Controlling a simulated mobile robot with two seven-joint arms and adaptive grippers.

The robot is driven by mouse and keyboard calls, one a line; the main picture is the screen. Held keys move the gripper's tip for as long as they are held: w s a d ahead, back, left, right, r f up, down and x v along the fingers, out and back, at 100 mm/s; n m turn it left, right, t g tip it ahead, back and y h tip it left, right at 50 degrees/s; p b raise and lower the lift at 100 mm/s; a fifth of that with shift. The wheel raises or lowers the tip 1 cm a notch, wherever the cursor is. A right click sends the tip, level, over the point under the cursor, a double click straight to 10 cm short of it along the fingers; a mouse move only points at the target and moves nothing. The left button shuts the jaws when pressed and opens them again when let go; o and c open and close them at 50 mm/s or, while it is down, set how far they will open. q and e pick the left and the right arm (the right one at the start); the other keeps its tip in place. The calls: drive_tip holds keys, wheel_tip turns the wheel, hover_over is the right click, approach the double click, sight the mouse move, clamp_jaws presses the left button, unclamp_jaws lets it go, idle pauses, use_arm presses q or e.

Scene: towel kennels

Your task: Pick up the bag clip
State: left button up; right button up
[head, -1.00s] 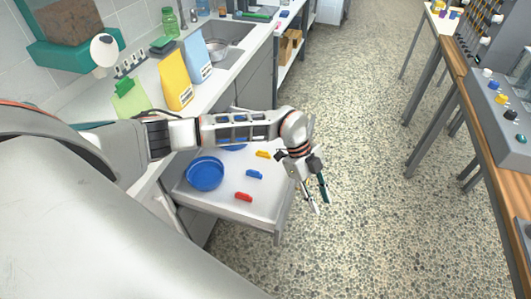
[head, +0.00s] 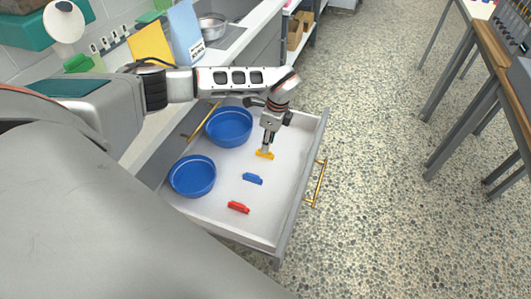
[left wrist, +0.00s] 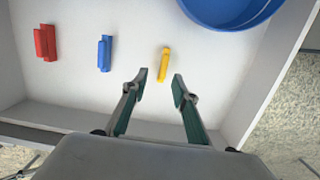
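Three bag clips lie in the open white drawer (head: 215,205): a yellow clip (head: 265,155), a blue clip (head: 253,179) and a red clip (head: 238,207). My left gripper (head: 266,147) points down just over the yellow clip. In the left wrist view the gripper (left wrist: 158,88) is open, and the yellow clip (left wrist: 163,64) is just beyond the gap between its fingertips. The blue clip (left wrist: 104,54) and red clip (left wrist: 45,43) lie to the left there. My right gripper is not in view.
Two blue bowls (head: 229,127) (head: 192,176) stand in the drawer, left of the clips. The drawer's front wall with a gold handle (head: 317,184) is at the right. The counter above holds bags and a sink.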

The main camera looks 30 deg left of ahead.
use_arm(q)
drive_tip(key=f, duration=0.2)
drive_tip(key=a+f+b, duration=0.1)
drive_tip(key=f, duration=0.2)
drive_tip(key=shift+a, duration=0.15)
drive_tip(key=shift+w+f, duration=0.15)
drive_tip(key=shift+f, duration=0.05)
drive_tip(key=shift+r, duration=0.1)
clamp_jaws()
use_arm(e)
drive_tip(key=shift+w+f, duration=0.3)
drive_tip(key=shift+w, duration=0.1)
